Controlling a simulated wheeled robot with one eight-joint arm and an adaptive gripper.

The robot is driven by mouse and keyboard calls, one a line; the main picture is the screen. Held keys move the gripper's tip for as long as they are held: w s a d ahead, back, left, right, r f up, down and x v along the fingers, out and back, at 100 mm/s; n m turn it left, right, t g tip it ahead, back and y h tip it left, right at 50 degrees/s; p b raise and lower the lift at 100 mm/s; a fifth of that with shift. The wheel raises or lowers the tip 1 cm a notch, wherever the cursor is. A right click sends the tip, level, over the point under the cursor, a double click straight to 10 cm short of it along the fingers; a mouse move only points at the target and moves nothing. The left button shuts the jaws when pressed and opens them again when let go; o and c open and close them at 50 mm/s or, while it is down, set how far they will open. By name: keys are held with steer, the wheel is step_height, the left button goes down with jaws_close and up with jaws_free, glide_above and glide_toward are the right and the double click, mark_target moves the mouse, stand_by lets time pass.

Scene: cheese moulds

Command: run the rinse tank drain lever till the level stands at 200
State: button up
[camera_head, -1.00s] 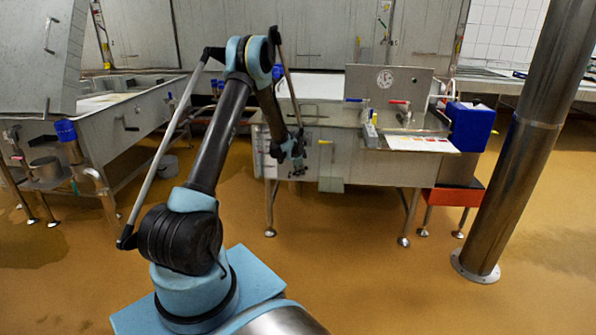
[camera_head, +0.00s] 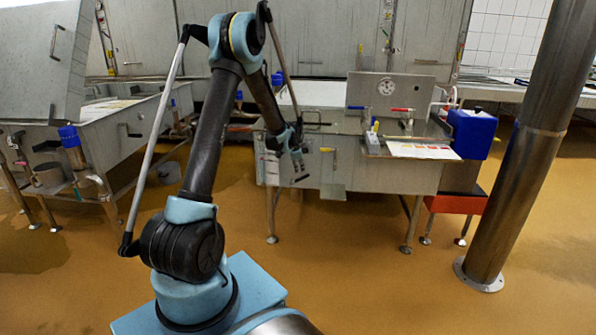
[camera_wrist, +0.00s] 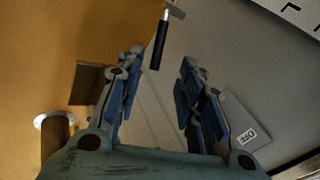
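The rinse tank, which I take to be the steel tank (camera_head: 400,178) in the middle, stands on legs ahead of me. My gripper (camera_head: 299,174) is in front of its left front side. In the wrist view my gripper (camera_wrist: 162,70) is open, fingers apart with nothing held. A lever with a black handle (camera_wrist: 160,45) and metal head shows just beyond the fingertips, in line with the gap; I take it for the drain lever, though I cannot be sure. A round dial (camera_head: 386,87) is on the tank's back panel. Its reading is too small to make out.
A red-handled valve (camera_head: 402,110) and a printed card (camera_head: 423,151) are on the tank top. A blue container (camera_head: 472,133) stands at its right. A steel column (camera_head: 515,180) rises at right. Another tank (camera_head: 125,130) stands at left. The floor before the rinse tank is clear.

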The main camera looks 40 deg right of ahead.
mark_target(307, 175)
steer(key=shift+s+a+r, duration=0.2)
steer(key=shift+a+r, duration=0.1)
steer(key=shift+r, duration=0.25)
stand_by(1.9)
steer(key=shift+c, duration=1.1)
steer(key=shift+a+r, duration=0.15)
steer(key=shift+r, duration=0.05)
steer(key=shift+c, duration=0.3)
steer(key=shift+g+h, duration=0.5)
steer(key=shift+h, duration=0.2)
steer(key=x, duration=1.4)
steer(key=shift+s+d, duration=0.35)
steer(key=shift+d, duration=0.15)
jaws_close()
